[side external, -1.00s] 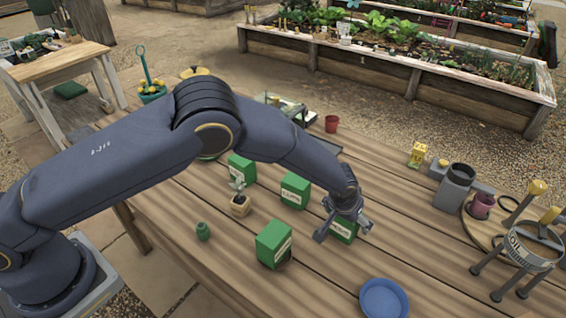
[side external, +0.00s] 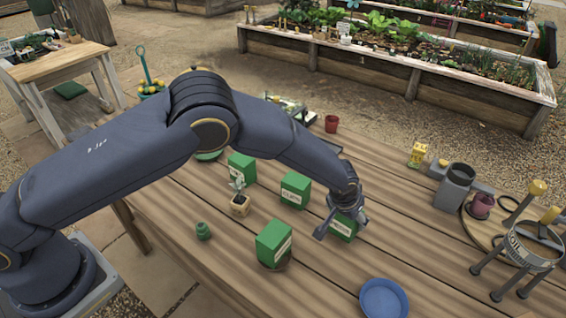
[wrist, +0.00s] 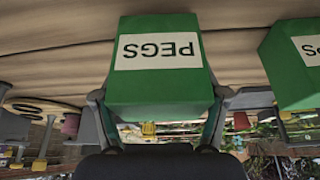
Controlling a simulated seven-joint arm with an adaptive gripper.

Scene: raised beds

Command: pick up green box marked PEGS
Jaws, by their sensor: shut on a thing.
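The green box marked PEGS (wrist: 160,80) is large in the wrist view, its white label upside down. My gripper (wrist: 162,100) has one finger on each side of it and is shut on it. In the side external view my gripper (side external: 341,226) reaches down around this green box (side external: 344,228), whose upper part is partly covered by the fingers. The box is at or just above the wooden table; I cannot tell whether its base touches.
Other green boxes stand left of my gripper: one close by (side external: 295,190), one in front (side external: 273,245) and one farther back (side external: 242,168). A blue bowl (side external: 384,298) lies in front. A small potted plant (side external: 240,205) stands left.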

